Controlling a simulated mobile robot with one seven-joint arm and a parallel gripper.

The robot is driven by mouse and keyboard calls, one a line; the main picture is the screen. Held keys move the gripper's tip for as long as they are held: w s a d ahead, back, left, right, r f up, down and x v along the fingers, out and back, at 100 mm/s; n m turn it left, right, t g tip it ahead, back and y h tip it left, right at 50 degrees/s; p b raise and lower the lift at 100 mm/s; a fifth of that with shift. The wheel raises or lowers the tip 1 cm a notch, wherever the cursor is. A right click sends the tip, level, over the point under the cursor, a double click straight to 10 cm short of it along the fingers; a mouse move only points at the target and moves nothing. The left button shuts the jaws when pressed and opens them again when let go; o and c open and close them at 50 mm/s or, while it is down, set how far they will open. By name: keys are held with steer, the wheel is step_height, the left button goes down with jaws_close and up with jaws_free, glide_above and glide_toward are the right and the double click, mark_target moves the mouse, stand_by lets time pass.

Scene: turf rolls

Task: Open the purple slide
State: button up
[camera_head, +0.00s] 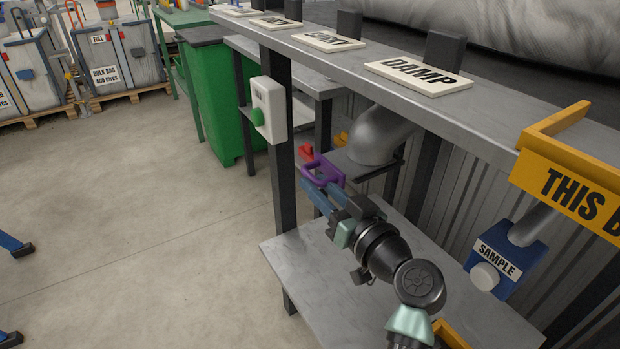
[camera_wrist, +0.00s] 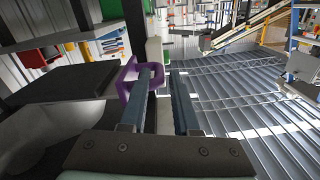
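The purple slide (camera_head: 333,173) has a loop-shaped handle and sits under the pipe outlet, above the lower grey shelf. Its handle also shows in the wrist view (camera_wrist: 125,84), just left of the fingertips and partly behind the left finger. My gripper (camera_head: 318,187) reaches toward it with two blue fingers. In the wrist view my gripper (camera_wrist: 164,70) is open, with a clear gap between the fingers. The left finger overlaps the handle, with a bit of purple on its inner side; I cannot tell whether it passes through the loop or touches it.
A grey pipe elbow (camera_head: 378,137) is behind the slide. A white box with a green button (camera_head: 267,108) is on the dark post at left. A red handle (camera_head: 306,151) is beyond the slide. A blue SAMPLE box (camera_head: 502,262) is at right. The lower shelf (camera_head: 312,268) is bare.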

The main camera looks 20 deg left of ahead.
mark_target(299, 168)
steer(key=shift+x, duration=1.6)
jaws_close()
